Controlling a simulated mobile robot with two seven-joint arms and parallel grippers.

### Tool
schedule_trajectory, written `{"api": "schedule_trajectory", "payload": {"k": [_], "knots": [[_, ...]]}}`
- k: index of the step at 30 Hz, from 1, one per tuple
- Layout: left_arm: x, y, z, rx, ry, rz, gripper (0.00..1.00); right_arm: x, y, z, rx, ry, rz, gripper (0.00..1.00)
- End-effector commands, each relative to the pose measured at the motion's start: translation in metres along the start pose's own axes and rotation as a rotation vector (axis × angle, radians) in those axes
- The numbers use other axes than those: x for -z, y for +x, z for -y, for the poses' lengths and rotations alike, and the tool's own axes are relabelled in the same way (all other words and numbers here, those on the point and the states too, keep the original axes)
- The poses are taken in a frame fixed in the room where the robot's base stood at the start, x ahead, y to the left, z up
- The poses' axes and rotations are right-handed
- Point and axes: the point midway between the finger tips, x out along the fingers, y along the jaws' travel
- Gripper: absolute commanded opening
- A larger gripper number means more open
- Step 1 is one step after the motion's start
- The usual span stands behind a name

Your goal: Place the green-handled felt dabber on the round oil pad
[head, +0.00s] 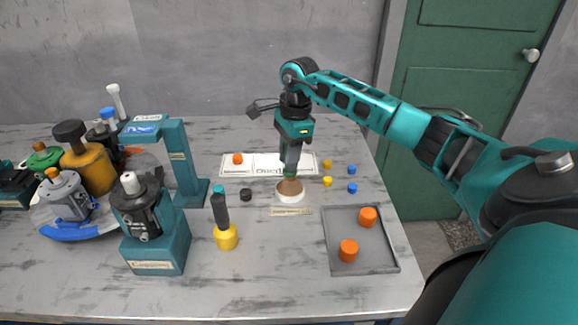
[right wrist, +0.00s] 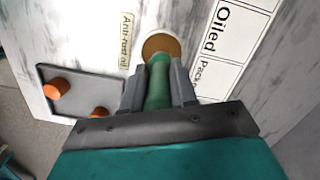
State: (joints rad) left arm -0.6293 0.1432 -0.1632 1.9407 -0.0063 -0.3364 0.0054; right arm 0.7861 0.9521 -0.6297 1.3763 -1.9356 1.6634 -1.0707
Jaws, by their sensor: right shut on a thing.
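My right gripper (head: 291,160) points straight down over the middle of the table. It is shut on the green-handled felt dabber, whose green handle (right wrist: 158,85) shows between the fingers in the right wrist view. My left gripper is not in view.
A white labelled strip (head: 235,170) lies behind the pad. A grey tray (head: 370,254) with orange plugs is at front right. Small yellow and blue pieces (head: 352,188) lie right of the pad. A yellow-based bottle (head: 226,237), teal stand (head: 158,245) and loaded carousel (head: 70,233) stand left.

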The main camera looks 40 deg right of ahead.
Motion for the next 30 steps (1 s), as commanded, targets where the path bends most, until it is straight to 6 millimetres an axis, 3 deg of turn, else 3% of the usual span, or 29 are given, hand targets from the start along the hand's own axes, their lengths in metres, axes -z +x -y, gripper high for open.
{"api": "schedule_trajectory", "payload": {"k": [6,17,18,25,30], "knots": [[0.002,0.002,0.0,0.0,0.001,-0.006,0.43,0.003,0.03,-0.001,-0.003,0.0,0.0,0.0],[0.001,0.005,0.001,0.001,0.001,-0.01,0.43,0.004,0.035,0.0,0.0,0.0,0.0,0.0],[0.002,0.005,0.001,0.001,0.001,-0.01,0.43,0.004,0.034,0.0,-0.001,0.0,0.0,0.3],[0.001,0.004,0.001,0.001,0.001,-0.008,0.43,0.004,0.034,0.0,-0.001,0.0,-0.001,0.52],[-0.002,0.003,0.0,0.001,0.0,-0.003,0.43,0.004,0.033,0.0,-0.001,0.0,-0.001,0.53]]}}
